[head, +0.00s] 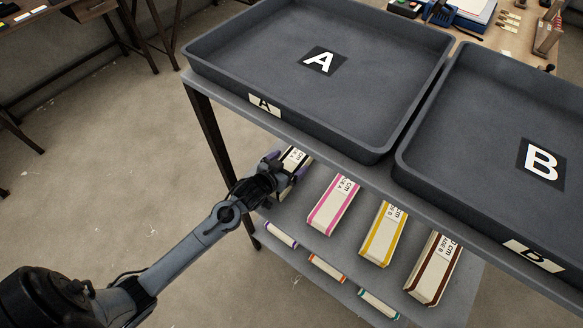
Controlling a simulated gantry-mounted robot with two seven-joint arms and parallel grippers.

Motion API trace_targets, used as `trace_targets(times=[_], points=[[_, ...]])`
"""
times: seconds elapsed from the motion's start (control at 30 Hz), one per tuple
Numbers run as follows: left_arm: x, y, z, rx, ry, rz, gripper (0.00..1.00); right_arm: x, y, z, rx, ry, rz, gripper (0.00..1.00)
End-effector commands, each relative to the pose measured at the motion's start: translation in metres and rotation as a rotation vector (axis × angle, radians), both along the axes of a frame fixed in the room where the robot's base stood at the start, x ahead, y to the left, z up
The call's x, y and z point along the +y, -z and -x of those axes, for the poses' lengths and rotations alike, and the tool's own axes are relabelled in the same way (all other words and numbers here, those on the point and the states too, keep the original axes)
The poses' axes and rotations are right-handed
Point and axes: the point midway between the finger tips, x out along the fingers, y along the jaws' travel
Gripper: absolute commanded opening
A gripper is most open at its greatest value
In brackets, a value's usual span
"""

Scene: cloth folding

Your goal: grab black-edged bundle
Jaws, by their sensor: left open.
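The black-edged bundle (296,158) is a cream bundle with dark edge stripes and a printed label. It lies at the left end of the upper shelf under the trays, partly hidden by my left gripper and the shelf above. My left gripper (284,177) is open at the near end of this bundle, with its fingers about the bundle's sides. I cannot tell whether the fingers touch it. My right gripper is not in view.
Bundles with pink (334,205), yellow (384,234) and brown (433,269) edges lie to the right on the same shelf. Several smaller bundles lie on the shelf below. Tray A (225,72) and tray B (450,199) sit on top, overhanging the shelf.

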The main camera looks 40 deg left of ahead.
Motion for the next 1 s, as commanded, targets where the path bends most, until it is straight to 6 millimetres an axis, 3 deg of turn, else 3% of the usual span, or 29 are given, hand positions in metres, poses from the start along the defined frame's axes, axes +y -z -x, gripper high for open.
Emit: trace_targets(times=[0.13,0.4,0.73,1.0], points=[[-0.0001,0.0052,-0.011,0.0,0.001,0.001,1.0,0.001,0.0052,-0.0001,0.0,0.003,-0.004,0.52],[-0.0001,0.0049,-0.0125,0.0,0.001,0.0,1.0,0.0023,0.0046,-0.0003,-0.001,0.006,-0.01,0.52],[0.0001,0.0048,-0.0123,0.0,0.0,0.0,0.5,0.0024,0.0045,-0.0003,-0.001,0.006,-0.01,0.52],[0.0001,0.0027,-0.0126,-0.002,0.0,0.001,0.49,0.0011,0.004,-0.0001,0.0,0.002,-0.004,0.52]])
